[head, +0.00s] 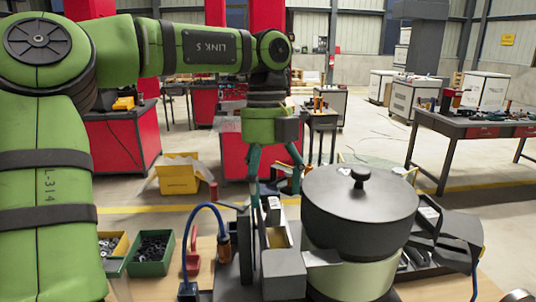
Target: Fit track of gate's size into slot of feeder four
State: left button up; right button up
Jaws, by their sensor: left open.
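A bowl feeder (360,215) with a wide black lid and knob stands at the front, right of centre. At its left side are upright dark plates, a grey block (284,272) and a small open-topped holder (278,237) with a white-labelled piece (272,206). I cannot tell which of these is the track, the gate or the slot, nor which feeder is four. My left gripper (277,188) points down just above the holder, behind and left of the lid. Its teal fingers are spread, with nothing seen held between them. My right gripper is not in view.
A red tool (191,254) and a blue cable (207,207) stand beside the feeder. A dark tray section (450,238) lies right of the bowl.

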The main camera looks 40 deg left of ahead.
aim_at(267, 211)
pick_arm(q)
notch_tip(267, 211, up, 7)
jog(key=shift+w+a, duration=0.25)
jog(key=shift+a, duration=0.1)
dwell(0.5)
